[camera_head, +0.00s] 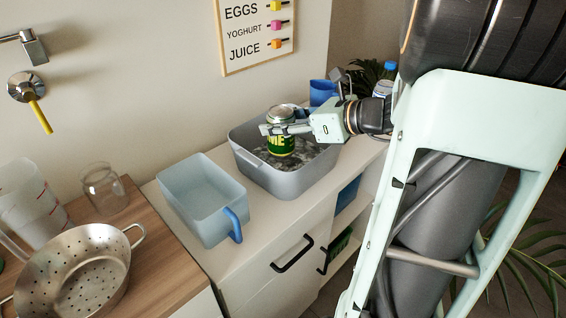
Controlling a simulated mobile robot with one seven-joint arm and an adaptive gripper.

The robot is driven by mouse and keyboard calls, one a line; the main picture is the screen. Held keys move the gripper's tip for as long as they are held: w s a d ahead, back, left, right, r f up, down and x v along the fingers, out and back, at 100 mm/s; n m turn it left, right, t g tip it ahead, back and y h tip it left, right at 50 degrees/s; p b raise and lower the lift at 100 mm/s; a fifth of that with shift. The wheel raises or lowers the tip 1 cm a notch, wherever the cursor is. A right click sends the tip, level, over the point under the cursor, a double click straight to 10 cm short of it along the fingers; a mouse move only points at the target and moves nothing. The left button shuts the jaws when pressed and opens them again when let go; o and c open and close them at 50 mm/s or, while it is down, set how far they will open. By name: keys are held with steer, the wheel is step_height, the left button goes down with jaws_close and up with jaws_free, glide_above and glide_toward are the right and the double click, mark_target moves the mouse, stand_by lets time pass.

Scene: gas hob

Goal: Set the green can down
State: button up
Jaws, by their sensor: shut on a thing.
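A green can (281,146) with a silver top is upright in or just over a grey tub (286,184) on the white counter. My gripper (284,130) comes in from the right and is shut on the can near its upper part. The fingers hide part of the can's side. The can's base is close to the dark, mottled bottom of the tub; I cannot tell whether it touches.
A pale blue container (206,203) with a blue handle stands left of the tub. A metal colander (78,272), a glass (104,188) and a clear jug (32,203) are on the wooden top. A blue cup (322,92) and a blue-capped bottle (384,84) stand behind.

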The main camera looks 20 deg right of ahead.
mark_target(283, 151)
step_height(283, 151, down, 8)
steer(key=shift+f+b, duration=0.25)
steer(key=shift+b, duration=0.9)
steer(key=shift+f, duration=0.2)
steer(key=o, duration=1.5)
steer(key=shift+c, duration=0.2)
steer(key=shift+s+d+r, duration=0.15)
steer(key=shift+d+r, duration=0.05)
steer(key=shift+r, duration=0.15)
steer(key=p+v, duration=0.2)
steer(key=v, duration=0.9)
steer(key=shift+s, duration=0.25)
